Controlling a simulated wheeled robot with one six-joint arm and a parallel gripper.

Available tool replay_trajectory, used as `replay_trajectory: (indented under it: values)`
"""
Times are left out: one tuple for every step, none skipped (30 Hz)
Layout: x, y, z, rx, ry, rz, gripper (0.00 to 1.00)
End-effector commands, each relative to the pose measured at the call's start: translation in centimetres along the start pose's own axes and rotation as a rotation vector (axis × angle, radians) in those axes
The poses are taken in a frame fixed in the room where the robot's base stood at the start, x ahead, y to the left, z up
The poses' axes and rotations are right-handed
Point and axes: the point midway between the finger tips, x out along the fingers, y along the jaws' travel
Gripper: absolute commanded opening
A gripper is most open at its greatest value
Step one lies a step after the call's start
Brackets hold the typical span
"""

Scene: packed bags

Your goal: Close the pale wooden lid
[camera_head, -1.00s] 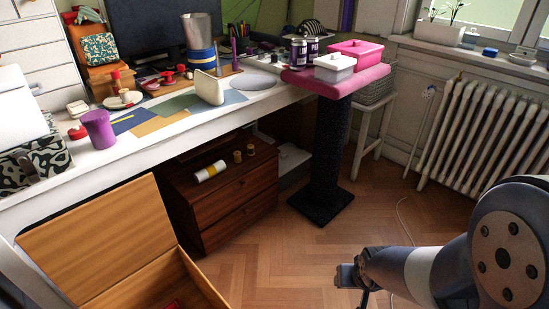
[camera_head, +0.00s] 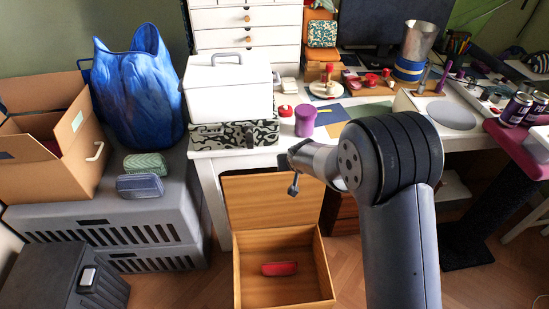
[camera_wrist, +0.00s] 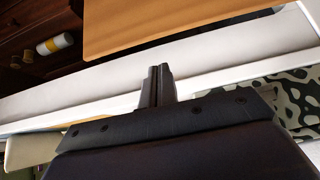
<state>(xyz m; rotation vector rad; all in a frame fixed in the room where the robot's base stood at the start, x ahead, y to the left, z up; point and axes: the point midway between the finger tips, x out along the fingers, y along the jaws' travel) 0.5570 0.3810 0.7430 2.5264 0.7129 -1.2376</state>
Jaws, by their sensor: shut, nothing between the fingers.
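The pale wooden lid (camera_head: 268,203) stands open, raised at the back of the wooden box (camera_head: 325,275) on the floor. The box is open at the top, and a red case (camera_head: 279,268) lies inside it. My gripper (camera_head: 284,161) is above the lid's top edge, near the white desk's front edge, apart from the lid as far as I can tell. In the wrist view the gripper fingers (camera_wrist: 158,86) are together and empty. The lid's wood (camera_wrist: 165,24) shows beyond them at the top of that view.
The white desk (camera_head: 222,166) is close behind the lid. A purple cup (camera_head: 305,121) and a patterned case (camera_head: 232,135) stand near its edge. Grey crates (camera_head: 110,215) are at the left. My arm hides part of the desk and the floor right of the box.

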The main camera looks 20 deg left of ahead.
Motion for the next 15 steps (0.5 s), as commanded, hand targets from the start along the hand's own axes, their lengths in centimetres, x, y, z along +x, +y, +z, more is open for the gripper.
replay_trajectory:
  values:
    - [0.3, 0.0, 0.1, -0.001, -0.002, 0.0, 0.0]
    - [0.6, 0.0, 0.1, -0.001, -0.002, 0.0, 0.0]
    - [0.9, 0.0, 0.1, 0.0, -0.002, 0.0, 0.0]
    - [1.2, 0.0, 0.1, 0.0, -0.001, 0.0, 0.0]
    - [1.6, 0.0, 0.1, 0.0, -0.002, 0.0, 0.0]
    - [2.2, 0.0, 0.2, 0.0, -0.003, 0.0, 0.0]
    - [2.6, 0.0, 0.2, 0.0, -0.002, 0.0, 0.0]
    - [3.1, 0.0, 0.2, 0.0, -0.003, 0.001, 0.0]
    - [3.8, 0.0, 0.1, 0.0, -0.003, 0.001, 0.0]
    - [4.3, 0.0, 0.2, 0.0, -0.003, 0.001, 0.0]
    - [4.8, 0.0, 0.2, 0.0, -0.003, 0.001, 0.0]
    - [5.4, 0.0, 0.2, 0.0, -0.003, 0.001, 0.0]
    - [5.9, 0.0, 0.1, 0.0, -0.003, 0.001, 0.0]
    - [6.3, 0.0, 0.1, 0.0, -0.003, 0.001, 0.0]
    - [6.9, 0.0, 0.1, -0.001, -0.002, 0.001, 0.0]
